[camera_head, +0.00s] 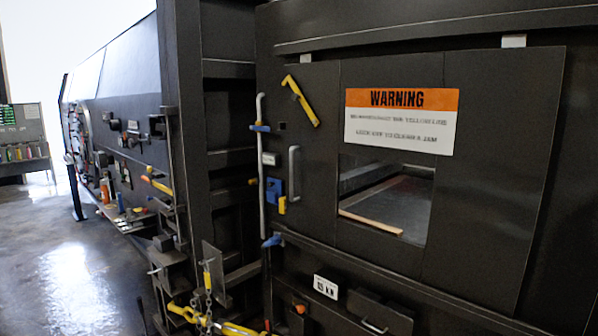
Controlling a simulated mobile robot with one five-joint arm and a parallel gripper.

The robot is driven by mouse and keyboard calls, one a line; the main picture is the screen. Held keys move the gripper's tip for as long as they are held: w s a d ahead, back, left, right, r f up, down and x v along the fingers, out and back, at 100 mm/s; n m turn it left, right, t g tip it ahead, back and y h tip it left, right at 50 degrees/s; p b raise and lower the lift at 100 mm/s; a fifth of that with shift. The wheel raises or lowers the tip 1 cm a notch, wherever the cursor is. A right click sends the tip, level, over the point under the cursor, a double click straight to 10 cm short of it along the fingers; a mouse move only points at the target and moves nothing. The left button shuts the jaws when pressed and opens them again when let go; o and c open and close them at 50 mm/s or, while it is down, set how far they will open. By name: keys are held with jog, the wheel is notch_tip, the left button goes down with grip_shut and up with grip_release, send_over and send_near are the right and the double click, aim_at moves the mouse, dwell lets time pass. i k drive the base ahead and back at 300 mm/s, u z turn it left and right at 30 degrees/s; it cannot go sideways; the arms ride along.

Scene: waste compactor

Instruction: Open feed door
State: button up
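The feed door (490,190) appears to be the large dark panel on the right, below a rail. It carries an orange and white WARNING sign (402,121). Below the sign, a rectangular opening (385,195) shows a dark interior with a pale strip along its lower edge. A grey vertical handle (294,172) is on the panel's left part. A yellow lever (300,100) sits tilted above the handle. A blue fitting (273,189) with a small yellow piece (282,205) is beside the handle's lower end. I cannot tell whether the door is latched. My gripper is not in view.
A pale vertical rod (262,165) with blue ends stands left of the door. A dark upright post (180,120) juts out further left. Yellow bars and a chain (207,300) are at the bottom. A drawer-like box (380,312) sits below the door. Open floor (70,270) lies left.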

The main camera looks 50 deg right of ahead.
aim_at(487, 196)
jog(key=z, duration=0.3)
jog(key=i, duration=1)
jog(key=u, duration=0.05)
